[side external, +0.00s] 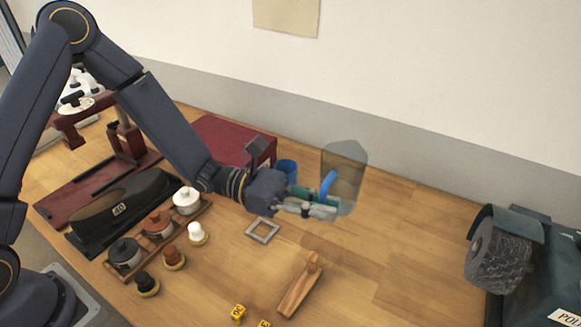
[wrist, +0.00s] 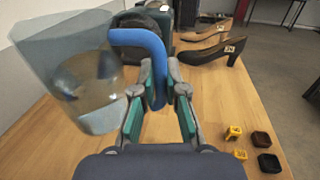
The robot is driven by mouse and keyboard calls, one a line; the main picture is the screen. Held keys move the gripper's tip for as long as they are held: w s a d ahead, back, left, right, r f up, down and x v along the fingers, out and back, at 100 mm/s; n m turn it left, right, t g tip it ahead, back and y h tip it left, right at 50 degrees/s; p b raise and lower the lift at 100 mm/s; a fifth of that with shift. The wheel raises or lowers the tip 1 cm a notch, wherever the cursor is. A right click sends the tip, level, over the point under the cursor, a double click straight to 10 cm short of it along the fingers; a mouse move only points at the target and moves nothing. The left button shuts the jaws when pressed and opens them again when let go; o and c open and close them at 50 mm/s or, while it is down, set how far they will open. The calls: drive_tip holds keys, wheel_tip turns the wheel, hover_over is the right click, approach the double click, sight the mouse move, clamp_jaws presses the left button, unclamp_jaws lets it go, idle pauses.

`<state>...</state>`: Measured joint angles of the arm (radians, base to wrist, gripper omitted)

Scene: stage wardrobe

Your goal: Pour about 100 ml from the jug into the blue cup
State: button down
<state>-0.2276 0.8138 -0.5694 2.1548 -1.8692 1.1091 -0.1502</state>
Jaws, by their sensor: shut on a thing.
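The clear jug (side external: 345,160) with a blue handle (side external: 328,184) is held above the table, looking close to upright. My gripper (side external: 322,206) is shut on the handle. In the wrist view the jug (wrist: 62,62) is at the left, with what looks like clear liquid low inside. The handle (wrist: 150,45) runs down between my fingertips (wrist: 160,88) there. The blue cup (side external: 287,168) stands on the table behind my gripper, left of the jug in the side view. My gripper hides its lower part. I cannot make out the cup in the wrist view.
A dark red box (side external: 228,138) lies behind my forearm. A square frame (side external: 262,230) and a wooden piece (side external: 300,284) lie in front. Lidded pots on a rack (side external: 160,240) stand left. A machine with a grey roll (side external: 497,256) is at right. The table's right middle is clear.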

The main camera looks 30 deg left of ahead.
drive_tip(key=a+f+n+t+y, duration=0.1)
drive_tip(key=f+n+t+y, duration=0.1)
drive_tip(key=f+t, duration=0.1)
drive_tip(key=w+a+f+n+t+y, duration=0.1)
drive_tip(key=a+f+n+t, duration=0.1)
drive_tip(key=f, duration=0.3)
drive_tip(key=a+f+n+t+y, duration=0.2)
drive_tip(key=f+n+t, duration=0.1)
drive_tip(key=f+t, duration=0.1)
drive_tip(key=shift+w+a+t+y, duration=0.15)
drive_tip(key=shift+a+t+y, duration=0.15)
drive_tip(key=shift+t, duration=0.2)
drive_tip(key=shift+d, duration=0.1)
drive_tip(key=shift+n, duration=0.3)
drive_tip(key=w+a+r+n+g, duration=0.1)
drive_tip(key=w+a+r+n, duration=0.3)
drive_tip(key=w+r+n, duration=0.1)
drive_tip(key=shift+w+r+n+g, duration=0.15)
drive_tip(key=shift+r+n+g, duration=0.35)
drive_tip(key=shift+n, duration=0.8)
drive_tip(key=shift+w+a+r+n, duration=0.15)
drive_tip(key=shift+r+n, duration=0.15)
